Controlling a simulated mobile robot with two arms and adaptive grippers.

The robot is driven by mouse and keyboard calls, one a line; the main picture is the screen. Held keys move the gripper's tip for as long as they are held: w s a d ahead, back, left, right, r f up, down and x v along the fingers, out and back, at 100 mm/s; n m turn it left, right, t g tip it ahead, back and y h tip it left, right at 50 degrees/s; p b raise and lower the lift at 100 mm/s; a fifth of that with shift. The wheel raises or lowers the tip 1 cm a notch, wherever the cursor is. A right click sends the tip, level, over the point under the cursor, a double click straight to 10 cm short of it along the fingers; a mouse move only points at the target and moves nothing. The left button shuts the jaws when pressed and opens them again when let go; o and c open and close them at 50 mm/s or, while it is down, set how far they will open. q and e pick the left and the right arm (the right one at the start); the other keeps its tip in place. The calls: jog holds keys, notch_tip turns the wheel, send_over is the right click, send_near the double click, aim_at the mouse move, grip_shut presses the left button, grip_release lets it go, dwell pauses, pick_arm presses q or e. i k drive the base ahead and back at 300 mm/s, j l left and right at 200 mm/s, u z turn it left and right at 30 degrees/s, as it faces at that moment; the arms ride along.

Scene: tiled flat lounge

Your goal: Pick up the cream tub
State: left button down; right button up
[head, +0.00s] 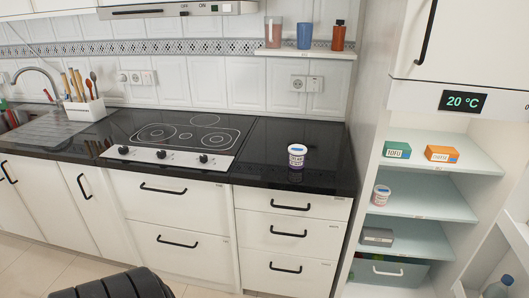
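A small white tub (297,157) with a blue-edged lid and a dark label stands upright on the black counter, right of the hob. Its label is too small to read for certain. A second white tub (380,194) with a reddish label stands at the left of the middle shelf in the open fridge. I cannot tell from the labels which one is the cream tub.
The counter (323,160) around the nearer tub is clear. The hob (186,135) lies to its left. A wall shelf (305,53) with several containers hangs above. The fridge shelves (444,193) also hold a green box (397,150), an orange box (441,154) and a grey box (377,237).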

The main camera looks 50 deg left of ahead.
aim_at(296, 152)
jog(key=u, duration=1.3)
jog(key=k+j, duration=0.05)
jog(key=j, duration=0.05)
